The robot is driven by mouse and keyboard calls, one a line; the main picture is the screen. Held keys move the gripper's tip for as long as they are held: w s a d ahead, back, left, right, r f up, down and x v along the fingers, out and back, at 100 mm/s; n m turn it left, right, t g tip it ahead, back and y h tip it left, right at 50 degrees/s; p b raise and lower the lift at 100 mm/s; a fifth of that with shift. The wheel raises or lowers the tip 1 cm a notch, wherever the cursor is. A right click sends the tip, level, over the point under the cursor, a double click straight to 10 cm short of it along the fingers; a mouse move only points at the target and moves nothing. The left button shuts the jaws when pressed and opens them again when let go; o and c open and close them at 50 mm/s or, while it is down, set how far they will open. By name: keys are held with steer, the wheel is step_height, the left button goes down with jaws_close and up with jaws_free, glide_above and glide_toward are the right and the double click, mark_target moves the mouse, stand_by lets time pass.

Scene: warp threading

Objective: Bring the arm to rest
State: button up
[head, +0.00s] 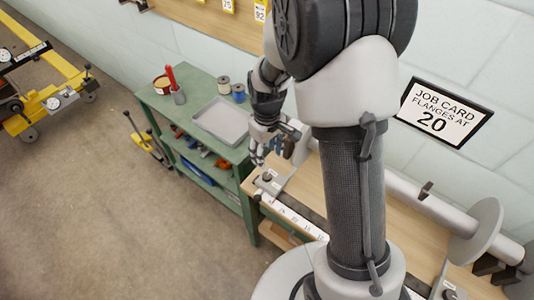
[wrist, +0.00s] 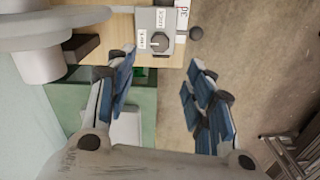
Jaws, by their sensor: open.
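My arm reaches up through the middle of the head view and bends over to the back. My gripper (head: 258,158) hangs beside the left end of the wooden bench (head: 405,214), near the green trolley, and is partly hidden by its own links. In the wrist view my gripper (wrist: 160,72) has its blue-padded fingers spread wide with nothing between them. A grey block with white labels (wrist: 160,28) on the bench end shows beyond the fingertips. I cannot tell how far it is from them.
The green trolley (head: 150,97) carries a grey tray (head: 222,120), a red tool (head: 171,76) and spools (head: 238,92). A grey shaft with discs (head: 475,232) lies along the bench by the wall. A yellow frame (head: 50,75) stands far left. The floor (head: 90,210) at front left is clear.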

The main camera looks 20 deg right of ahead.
stand_by(0.3)
step_height(320, 180, up, 9)
steer(key=s+m+t, duration=0.1)
steer(key=s, duration=0.2)
steer(key=s+r+m+t, duration=0.3)
steer(key=s+r, duration=1)
steer(key=s, duration=0.5)
steer(key=shift+s+r+m+t, duration=0.3)
steer(key=shift+r+m, duration=0.1)
steer(key=shift+m, duration=0.2)
